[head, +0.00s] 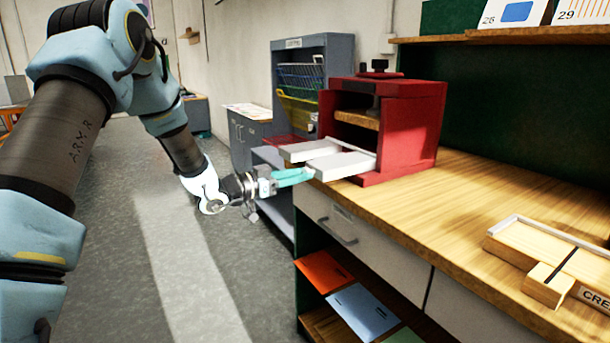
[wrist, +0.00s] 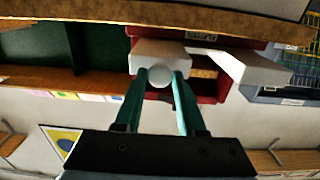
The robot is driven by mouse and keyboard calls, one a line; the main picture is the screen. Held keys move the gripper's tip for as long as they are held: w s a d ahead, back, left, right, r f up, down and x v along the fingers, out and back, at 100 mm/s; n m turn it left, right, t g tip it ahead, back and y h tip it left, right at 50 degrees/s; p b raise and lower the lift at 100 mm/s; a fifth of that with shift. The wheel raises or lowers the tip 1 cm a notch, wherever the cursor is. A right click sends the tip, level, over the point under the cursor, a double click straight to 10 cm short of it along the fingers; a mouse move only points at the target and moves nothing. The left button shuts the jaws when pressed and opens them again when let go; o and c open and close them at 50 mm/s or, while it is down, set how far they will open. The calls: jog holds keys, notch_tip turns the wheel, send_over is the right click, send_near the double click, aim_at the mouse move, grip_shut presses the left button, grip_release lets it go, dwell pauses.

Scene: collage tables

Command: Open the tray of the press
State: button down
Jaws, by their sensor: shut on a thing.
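The red press (head: 415,125) stands on the wooden bench at centre right, with a dark screw on top and its open side facing left. Its white tray (head: 345,163) juts out of the lower opening toward my gripper (head: 308,174). In the wrist view the fingers of my gripper (wrist: 162,80) are shut on the round knob (wrist: 160,75) at the front of the white tray (wrist: 150,52). The knob is hidden in the head view. The red press (wrist: 222,88) shows behind the tray in the wrist view.
The wooden bench (head: 470,200) has white drawers (head: 365,238) below. A wooden block fixture (head: 545,245) stands at the right. A grey rack (head: 300,55) with wire baskets stands behind the press. The floor (head: 185,260) left of the bench is clear.

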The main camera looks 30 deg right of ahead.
jog(key=c, duration=0.5)
grip_release()
jog(key=a+b, duration=0.2)
jog(key=a, duration=0.8)
jog(key=shift+w+a, duration=0.3)
jog(key=shift+a, duration=0.1)
